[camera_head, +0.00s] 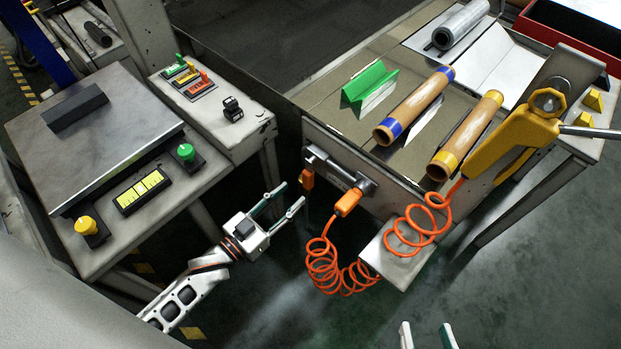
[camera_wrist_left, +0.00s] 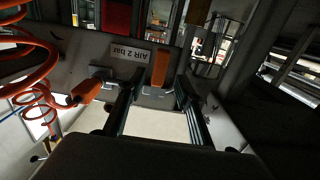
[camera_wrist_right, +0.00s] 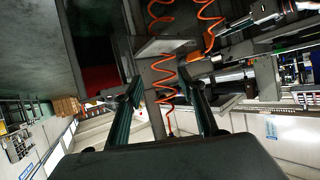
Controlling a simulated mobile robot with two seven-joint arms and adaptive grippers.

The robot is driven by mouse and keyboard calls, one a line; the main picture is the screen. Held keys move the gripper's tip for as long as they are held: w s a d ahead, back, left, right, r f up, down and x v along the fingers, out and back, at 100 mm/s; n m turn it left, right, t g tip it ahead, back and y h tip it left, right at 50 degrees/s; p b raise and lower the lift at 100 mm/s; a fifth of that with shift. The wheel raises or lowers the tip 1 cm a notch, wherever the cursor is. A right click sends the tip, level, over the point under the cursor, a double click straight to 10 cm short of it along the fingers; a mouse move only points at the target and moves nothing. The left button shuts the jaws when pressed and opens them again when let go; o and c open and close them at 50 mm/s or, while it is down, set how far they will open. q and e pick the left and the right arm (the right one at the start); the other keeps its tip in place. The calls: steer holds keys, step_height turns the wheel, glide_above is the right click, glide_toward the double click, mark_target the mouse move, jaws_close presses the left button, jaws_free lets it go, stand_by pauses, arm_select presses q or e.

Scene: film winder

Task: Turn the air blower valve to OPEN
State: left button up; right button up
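The valve's orange handle (camera_head: 307,178) hangs at the left end of a metal fitting on the front of the bench. In the left wrist view, the orange handle (camera_wrist_left: 161,68) lies ahead, between the lines of my fingers and beside an "AIR 2 bar" label (camera_wrist_left: 130,54) seen upside down. My left gripper (camera_head: 292,195) is open and empty, its fingertips just left of and below the handle, apparently not touching it. My right gripper (camera_head: 426,333) is open and empty at the bottom edge, away from the valve.
An orange hose connector (camera_head: 347,202) sits right of the handle, with a coiled orange hose (camera_head: 335,270) hanging below. A small ledge (camera_head: 398,262) juts out to the right. A control desk (camera_head: 95,150) stands at the left. Cardboard tubes (camera_head: 415,108) lie on the bench.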

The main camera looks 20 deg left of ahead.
mark_target(305, 183)
arm_select(q)
steer(key=shift+w+f, duration=0.25)
steer(key=shift+w, duration=0.15)
steer(key=b+x, duration=0.1)
steer(key=x, duration=0.5)
steer(key=shift+w+d, duration=0.2)
steer(key=shift+w+d+r, duration=0.1)
steer(key=shift+w+r, duration=0.05)
steer(key=shift+w, duration=0.2)
arm_select(e)
steer(key=shift+s+a+f+m, duration=0.1)
steer(key=shift+s+a+m, duration=0.05)
steer(key=shift+a+m, duration=0.3)
steer(key=shift+s+a+f+m, duration=0.15)
steer(key=shift+a+m, duration=0.1)
steer(key=shift+a, duration=0.3)
arm_select(q)
jaws_close()
